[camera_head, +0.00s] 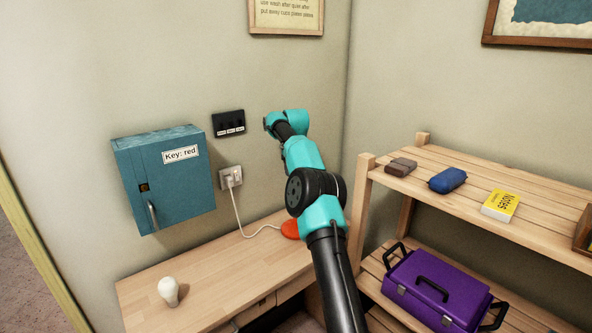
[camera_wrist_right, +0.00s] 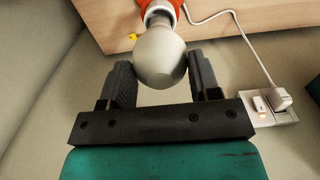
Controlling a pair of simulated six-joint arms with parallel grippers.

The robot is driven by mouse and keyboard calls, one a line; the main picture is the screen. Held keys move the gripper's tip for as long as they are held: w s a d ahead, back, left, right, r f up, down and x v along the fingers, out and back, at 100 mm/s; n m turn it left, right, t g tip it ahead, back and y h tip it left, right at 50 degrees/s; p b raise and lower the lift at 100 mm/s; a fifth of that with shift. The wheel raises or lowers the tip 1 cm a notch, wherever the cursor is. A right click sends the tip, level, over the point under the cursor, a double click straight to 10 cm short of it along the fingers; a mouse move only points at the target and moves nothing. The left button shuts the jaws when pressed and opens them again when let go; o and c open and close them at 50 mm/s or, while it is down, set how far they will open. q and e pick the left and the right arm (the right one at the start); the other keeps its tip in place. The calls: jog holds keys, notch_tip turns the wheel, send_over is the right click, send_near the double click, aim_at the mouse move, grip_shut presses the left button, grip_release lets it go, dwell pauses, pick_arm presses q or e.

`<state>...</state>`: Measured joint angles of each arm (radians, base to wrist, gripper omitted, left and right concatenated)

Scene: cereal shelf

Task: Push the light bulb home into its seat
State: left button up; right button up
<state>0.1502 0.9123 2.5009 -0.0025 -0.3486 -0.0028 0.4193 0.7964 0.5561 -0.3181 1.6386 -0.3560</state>
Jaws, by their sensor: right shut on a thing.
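In the right wrist view my right gripper (camera_wrist_right: 160,78) is shut on a pale round light bulb (camera_wrist_right: 158,52), one finger on each side of the glass. The bulb's neck points to a light collar on an orange-red lamp part (camera_wrist_right: 172,5) at the top edge. I cannot tell how deep the bulb sits in it. In the head view my right arm hides the gripper and held bulb; an orange lamp base (camera_head: 291,229) shows beside the arm on the desk. My left gripper is not in view.
A blue key cabinet (camera_head: 174,190) and an outlet (camera_head: 231,177) with a plugged-in white cord are on the wall. A wooden shelf (camera_head: 520,170) with several items and a purple toolbox (camera_head: 438,290) stands right. The desk (camera_head: 225,285) is mostly clear.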

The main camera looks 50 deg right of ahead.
jog(key=shift+f, duration=1.3)
dwell(0.4)
jog(key=o, duration=1.2)
jog(key=shift+c, duration=0.2)
jog(key=shift+r, duration=0.1)
